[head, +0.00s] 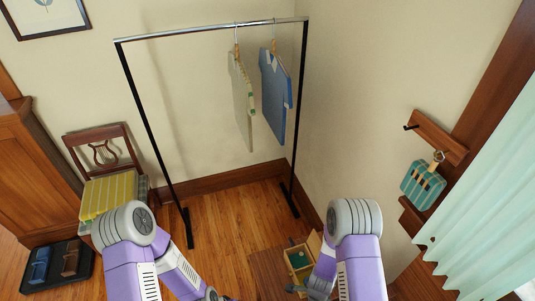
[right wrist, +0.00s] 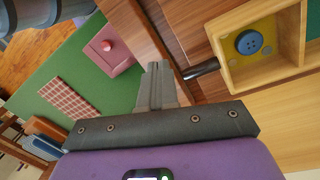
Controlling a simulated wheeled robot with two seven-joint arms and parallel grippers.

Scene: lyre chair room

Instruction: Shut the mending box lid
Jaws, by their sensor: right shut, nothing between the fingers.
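The mending box (head: 301,262) is a small light-wood box low on a dark wooden surface, just left of my right arm in the head view. It stands open, showing compartments with a green item inside. In the right wrist view the box (right wrist: 228,72) is at upper right, with a blue button (right wrist: 249,42) in a compartment. A pale board beside the box in the head view may be its lid; I cannot tell. My right gripper (right wrist: 155,82) is shut and empty, left of the box, with a dark peg-like part between them.
A clothes rack (head: 212,31) with hanging garments stands behind. A lyre-back chair (head: 100,150) holding a yellow striped cushion (head: 108,196) is at left. The right wrist view shows a green surface (right wrist: 75,75) with a pink box (right wrist: 109,48) and checked cloth (right wrist: 69,99).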

